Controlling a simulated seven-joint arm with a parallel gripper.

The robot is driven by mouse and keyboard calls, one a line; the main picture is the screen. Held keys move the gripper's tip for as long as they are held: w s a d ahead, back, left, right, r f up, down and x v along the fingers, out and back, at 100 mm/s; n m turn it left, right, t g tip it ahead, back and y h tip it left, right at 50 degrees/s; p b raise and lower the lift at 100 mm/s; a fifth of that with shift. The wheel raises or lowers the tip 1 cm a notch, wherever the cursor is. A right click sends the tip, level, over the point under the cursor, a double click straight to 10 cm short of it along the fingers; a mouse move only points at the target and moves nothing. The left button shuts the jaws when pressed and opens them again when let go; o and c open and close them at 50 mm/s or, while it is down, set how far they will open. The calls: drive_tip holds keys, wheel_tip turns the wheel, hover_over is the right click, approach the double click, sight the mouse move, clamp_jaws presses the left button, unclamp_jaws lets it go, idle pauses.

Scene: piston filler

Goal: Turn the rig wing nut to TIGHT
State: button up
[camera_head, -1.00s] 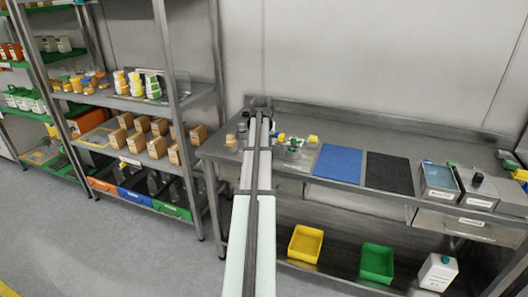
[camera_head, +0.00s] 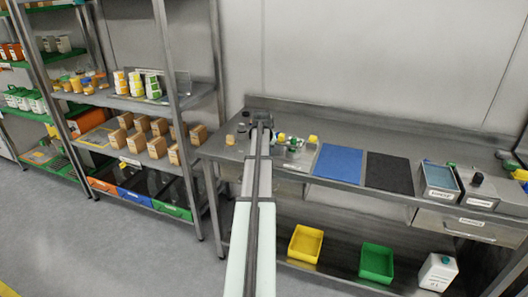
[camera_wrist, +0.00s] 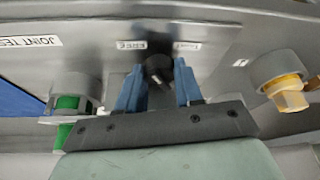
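The dark wing nut (camera_wrist: 158,69) shows in the wrist view on the metal rig plate, close below the labels FREE (camera_wrist: 132,45) and TIGHT (camera_wrist: 187,46). My gripper (camera_wrist: 159,72) has its two blue fingers apart, one on each side of the wing nut. I cannot tell whether the fingers touch it. The wing's exact angle is hard to read. In the head view, the end of my arm is over the left part of the bench, and the wing nut is hidden behind it.
In the wrist view, a green-handled fitting (camera_wrist: 68,103) stands left and a yellow-capped fitting (camera_wrist: 284,88) right of my fingers. The bench also holds a blue mat (camera_head: 338,163) and a black mat (camera_head: 389,172). A metal shelf (camera_head: 180,95) stands left.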

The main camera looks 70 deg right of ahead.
drive_tip(key=c, duration=0.5)
drive_tip(key=shift+c, duration=0.2)
drive_tip(key=shift+m, duration=0.3)
drive_tip(key=shift+w+m+g, duration=0.1)
drive_tip(key=shift+m+g, duration=0.45)
drive_tip(key=shift+m, duration=0.75)
drive_tip(key=shift+w+m+g, duration=0.1)
drive_tip(key=shift+m+g, duration=0.45)
drive_tip(key=shift+m, duration=0.75)
drive_tip(key=o, duration=0.8)
drive_tip(key=v, duration=1.3)
drive_tip(key=shift+w+a+r, duration=0.1)
drive_tip(key=shift+w+r, duration=0.05)
drive_tip(key=shift+r, duration=0.25)
